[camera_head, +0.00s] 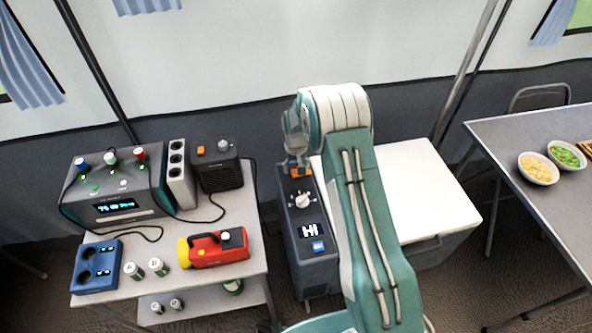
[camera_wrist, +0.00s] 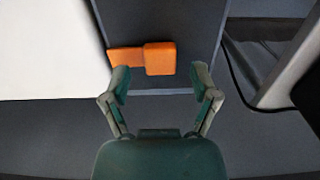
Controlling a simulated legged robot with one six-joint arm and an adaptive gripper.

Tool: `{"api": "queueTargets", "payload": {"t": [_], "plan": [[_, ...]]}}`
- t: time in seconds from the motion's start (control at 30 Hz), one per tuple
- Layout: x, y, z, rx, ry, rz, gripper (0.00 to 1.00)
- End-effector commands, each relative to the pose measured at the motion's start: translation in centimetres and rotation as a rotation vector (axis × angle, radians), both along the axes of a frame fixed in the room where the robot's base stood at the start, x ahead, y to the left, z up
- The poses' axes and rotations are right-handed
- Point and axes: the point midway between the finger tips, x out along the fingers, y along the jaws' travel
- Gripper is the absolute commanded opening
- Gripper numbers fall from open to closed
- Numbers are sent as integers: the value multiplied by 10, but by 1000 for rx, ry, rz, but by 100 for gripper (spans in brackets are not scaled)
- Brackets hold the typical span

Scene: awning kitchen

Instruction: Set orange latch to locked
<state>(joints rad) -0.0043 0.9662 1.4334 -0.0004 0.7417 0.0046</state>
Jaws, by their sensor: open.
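The orange latch (camera_wrist: 160,58) shows in the wrist view as a raised orange block with a flatter orange piece running left from it, on a dark grey panel. In the head view a bit of the orange latch (camera_head: 301,171) shows at the top back of a dark grey unit (camera_head: 297,232), just below my gripper (camera_head: 297,155). In the wrist view my gripper (camera_wrist: 160,88) is open, its two fingers spread on either side of the latch's near edge. Nothing is between the fingertips that I can see as gripped. Contact with the latch cannot be told.
A white-lidded box (camera_head: 425,195) stands right of the unit. A cluttered table (camera_head: 215,285) at left holds a red and yellow flashlight (camera_head: 215,248), a blue charger (camera_head: 97,265), batteries and a display unit (camera_head: 115,190). A table with bowls (camera_head: 520,140) is far right.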

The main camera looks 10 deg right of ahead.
Motion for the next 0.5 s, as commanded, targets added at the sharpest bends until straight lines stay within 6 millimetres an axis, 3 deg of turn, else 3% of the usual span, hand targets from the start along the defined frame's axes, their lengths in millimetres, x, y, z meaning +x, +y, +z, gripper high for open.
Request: {"api": "queueTargets", "payload": {"t": [0.13,0.43,0.47,0.5], "plan": [[0,0,-13,0,0,0,77],[0,-1,-16,1,-1,0,77],[0,0,-16,0,-1,0,68],[0,0,-16,0,-1,0,50]]}}
